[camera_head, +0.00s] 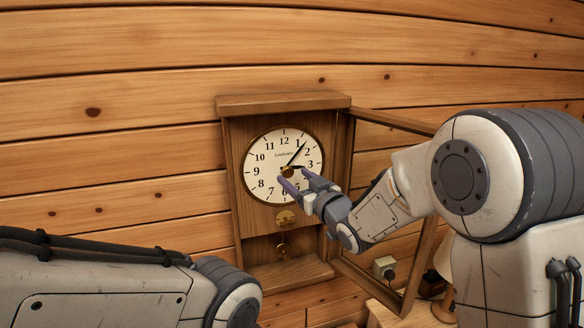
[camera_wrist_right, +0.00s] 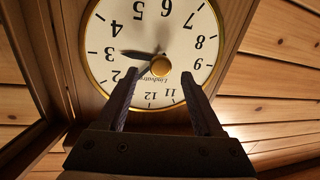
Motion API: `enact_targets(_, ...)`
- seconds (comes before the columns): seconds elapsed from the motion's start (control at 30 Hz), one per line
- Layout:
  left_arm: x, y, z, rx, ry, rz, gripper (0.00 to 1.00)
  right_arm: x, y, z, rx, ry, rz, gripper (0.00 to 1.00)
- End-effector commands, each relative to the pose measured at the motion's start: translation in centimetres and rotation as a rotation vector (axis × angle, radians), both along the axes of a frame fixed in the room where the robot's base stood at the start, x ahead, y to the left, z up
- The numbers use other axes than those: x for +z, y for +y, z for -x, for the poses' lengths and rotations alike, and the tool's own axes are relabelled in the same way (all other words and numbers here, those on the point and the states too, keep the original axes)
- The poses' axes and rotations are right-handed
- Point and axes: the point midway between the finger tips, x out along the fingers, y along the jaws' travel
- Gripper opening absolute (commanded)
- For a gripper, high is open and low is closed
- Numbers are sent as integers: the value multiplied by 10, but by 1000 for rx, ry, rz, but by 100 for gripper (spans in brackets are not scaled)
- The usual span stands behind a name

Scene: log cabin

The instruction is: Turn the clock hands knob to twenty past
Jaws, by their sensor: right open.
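The wall clock has a cream dial (camera_head: 262,160) in a wooden case (camera_head: 236,200). Its long hand (camera_head: 299,151) points between 1 and 2; its shorter hand points near 3. The brass knob sits at the dial's centre and shows clearly in the right wrist view (camera_wrist_right: 160,66), where the dial is upside down. My right gripper (camera_head: 292,176) is open in front of the dial, and its fingertips (camera_wrist_right: 162,75) appear on either side of the knob. I cannot tell whether they touch it. My left arm is at lower left, its gripper out of view.
The clock's door (camera_head: 431,240) stands open to the right, close to my right arm. A brass pendulum (camera_head: 282,250) hangs in the lower case. A small pale device (camera_head: 384,267) stands beyond the door. The log wall (camera_head: 110,120) is bare on the left.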

Motion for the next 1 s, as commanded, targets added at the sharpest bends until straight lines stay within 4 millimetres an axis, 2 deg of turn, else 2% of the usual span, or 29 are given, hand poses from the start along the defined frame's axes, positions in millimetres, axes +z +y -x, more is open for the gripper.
enact_targets(0.03, 7, 0, 0, -1, 0, 0, 0, 3, 4, -7, 1, 2, 0, 69)
enact_targets(0.2, 12, 0, 0, -2, 0, 0, 0, 1, 10, -19, 1, 2, 1, 69)
enact_targets(0.53, 12, 0, 0, -2, 0, 0, 0, 0, 12, -22, 0, 1, 0, 69)
enact_targets(0.67, 12, 0, 0, -2, 0, 0, 0, 0, 12, -22, 0, 1, 0, 19)
enact_targets(0.7, 12, 0, 0, -2, 0, 0, 0, 0, 12, -21, 0, 1, 0, 4)
enact_targets(0.73, 12, 0, 0, -2, 0, 0, 0, 0, 12, -21, 0, 1, 0, 0)
enact_targets(1.0, 12, 0, 0, -2, 0, 0, 0, 0, 12, -21, 0, 1, 0, 0)
